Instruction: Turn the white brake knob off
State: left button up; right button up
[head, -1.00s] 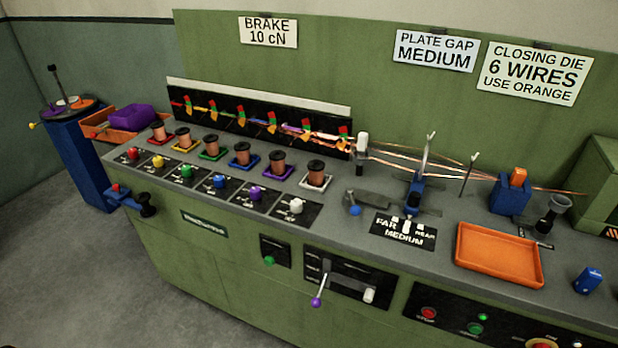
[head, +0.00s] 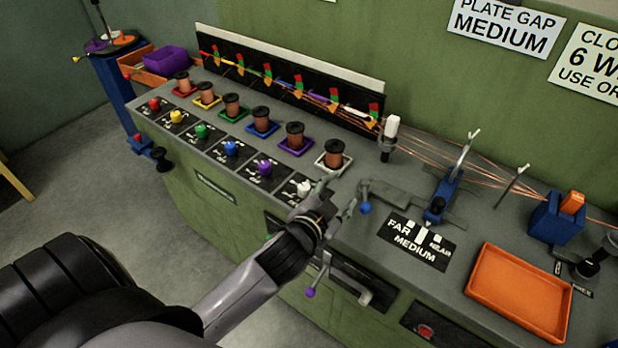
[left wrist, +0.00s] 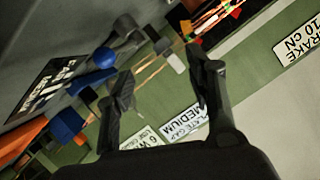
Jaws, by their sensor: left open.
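The white brake knob (head: 303,187) stands on its black label plate at the right end of the row of coloured knobs. My left gripper (head: 341,197) is just to the right of the white knob in the head view, and my wrist hides the plate's near part. The gripper is open with nothing between its fingers. In the left wrist view both fingers (left wrist: 163,82) show spread apart. I cannot make out the white knob there. My right gripper is not in view.
A copper spool on a white-edged base (head: 335,155) stands behind the knob. A blue-ended lever (head: 365,208) is close to the right of my gripper. The purple knob (head: 264,168) is to the left. An orange tray (head: 520,290) lies further right.

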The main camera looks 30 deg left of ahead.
pick_arm(q)
jog(key=w+d+r+m+t+h, duration=0.3)
jog(key=d+r+m+h, duration=0.15)
jog(key=r, duration=0.35)
jog(key=w+d+r+m+t+h, duration=0.3)
jog(key=r+m, duration=0.2)
jog(key=r, duration=0.4)
jog(key=s+d+r+m+g+h, duration=0.2)
jog(key=d+r+m+g+h, duration=0.25)
jog(key=d+m+h, duration=0.5)
jog(key=m+g+y, duration=1.4)
jog(key=g+y, duration=0.2)
send_over(304, 186)
notch_tip(304, 186, down, 11)
notch_tip(304, 186, down, 18)
jog(key=p, duration=0.3)
jog(key=shift+s+r, duration=0.1)
jog(key=shift+r, duration=0.15)
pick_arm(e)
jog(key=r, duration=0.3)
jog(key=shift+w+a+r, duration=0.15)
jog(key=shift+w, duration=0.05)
